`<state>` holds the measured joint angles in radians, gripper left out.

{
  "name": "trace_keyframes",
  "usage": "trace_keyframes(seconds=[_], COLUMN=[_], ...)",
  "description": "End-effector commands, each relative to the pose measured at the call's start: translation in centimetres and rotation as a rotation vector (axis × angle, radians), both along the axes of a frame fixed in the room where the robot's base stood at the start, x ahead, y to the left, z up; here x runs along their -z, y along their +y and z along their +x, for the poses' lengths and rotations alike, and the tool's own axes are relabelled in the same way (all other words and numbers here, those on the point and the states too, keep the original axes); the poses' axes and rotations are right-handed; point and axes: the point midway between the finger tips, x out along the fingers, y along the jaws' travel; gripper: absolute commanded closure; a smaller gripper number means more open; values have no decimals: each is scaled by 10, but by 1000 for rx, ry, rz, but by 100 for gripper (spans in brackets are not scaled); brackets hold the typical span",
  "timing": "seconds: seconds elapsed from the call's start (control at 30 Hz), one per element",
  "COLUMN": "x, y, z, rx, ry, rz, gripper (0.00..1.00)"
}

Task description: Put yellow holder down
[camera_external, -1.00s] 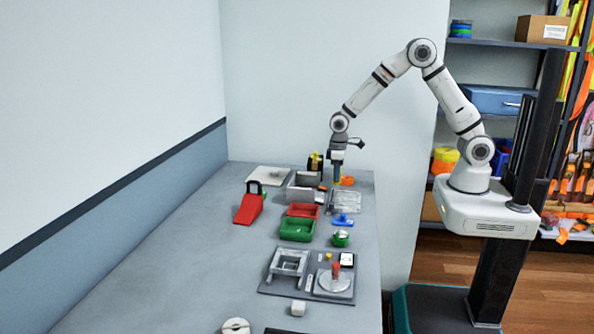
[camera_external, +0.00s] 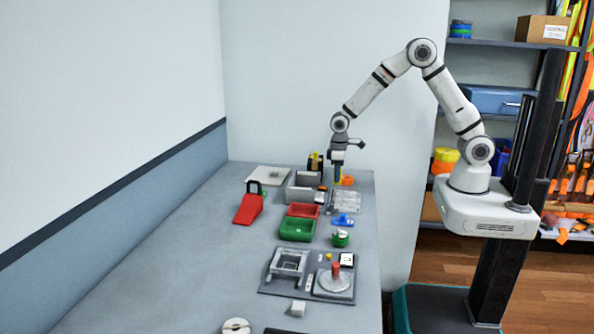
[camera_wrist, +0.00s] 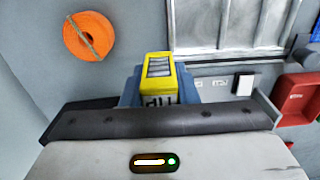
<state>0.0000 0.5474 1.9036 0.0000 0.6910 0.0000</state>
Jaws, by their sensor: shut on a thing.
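The yellow holder (camera_wrist: 160,92) is a small yellow block with grey slots on top and dark lettering on its side. It sits between the fingers of my gripper (camera_wrist: 158,95) in the wrist view, and the gripper is shut on it. In the external view my gripper (camera_external: 337,178) points down at the far right part of the bench, beside the clear tray. The holder shows there only as a small yellow patch (camera_external: 339,178). Whether its underside touches the bench cannot be told.
An orange ring (camera_wrist: 88,36) lies to the left in the wrist view. A metal-framed clear tray (camera_wrist: 228,25) is close on the right. A grey bin (camera_external: 303,187), red tray (camera_external: 302,210) and green tray (camera_external: 297,229) stand nearby. The bench's left front is clear.

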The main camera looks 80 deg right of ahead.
Motion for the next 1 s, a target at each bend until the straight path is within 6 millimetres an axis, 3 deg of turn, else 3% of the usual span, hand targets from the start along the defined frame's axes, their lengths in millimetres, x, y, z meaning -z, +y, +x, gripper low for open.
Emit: trace_keyframes(seconds=[0.17, 0.57, 1.0], x=[-23, -125, -126], y=[0, 0, 35], z=[2, 1, 83], rx=[0, 0, -80], ry=[-6, -6, -2], rz=[0, 0, 0], gripper=[98, 98, 98])
